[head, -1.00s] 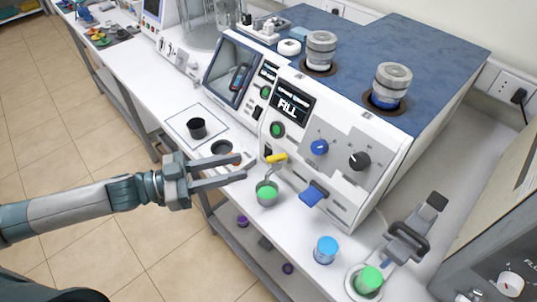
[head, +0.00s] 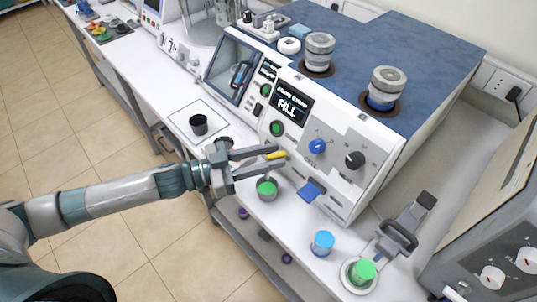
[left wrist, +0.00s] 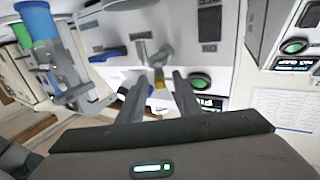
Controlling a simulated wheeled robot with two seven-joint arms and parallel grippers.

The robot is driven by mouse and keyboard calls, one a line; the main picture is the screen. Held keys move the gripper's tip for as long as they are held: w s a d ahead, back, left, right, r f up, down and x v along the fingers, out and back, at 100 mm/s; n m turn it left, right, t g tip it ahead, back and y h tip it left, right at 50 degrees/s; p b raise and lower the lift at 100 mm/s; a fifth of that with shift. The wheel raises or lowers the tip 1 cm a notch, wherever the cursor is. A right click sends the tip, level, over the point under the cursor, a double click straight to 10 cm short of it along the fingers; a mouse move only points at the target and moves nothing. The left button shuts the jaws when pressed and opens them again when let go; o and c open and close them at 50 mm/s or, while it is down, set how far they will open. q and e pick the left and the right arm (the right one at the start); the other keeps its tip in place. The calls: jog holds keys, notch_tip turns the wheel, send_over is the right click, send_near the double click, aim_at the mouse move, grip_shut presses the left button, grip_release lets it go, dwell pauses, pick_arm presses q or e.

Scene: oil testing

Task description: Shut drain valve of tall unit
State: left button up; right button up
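The white unit with the FILL display (head: 292,107) has a small yellow lever (head: 277,155) low on its front, above a metal cup holding green liquid (head: 266,189). My left gripper (head: 281,154) is open, its two fingers on either side of the yellow lever's tip. The left wrist view shows the yellow lever (left wrist: 158,78) just beyond and between the open fingertips. I cannot tell whether the fingers touch it. My right gripper is in neither view.
A blue lever (head: 309,190) sticks out to the right of the cup. A blue-topped container (head: 323,243) and a green-topped one (head: 362,271) stand at the lower right. A black cup (head: 199,124) stands on a white mat at the left.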

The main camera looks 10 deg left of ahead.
pick_arm(q)
grip_shut()
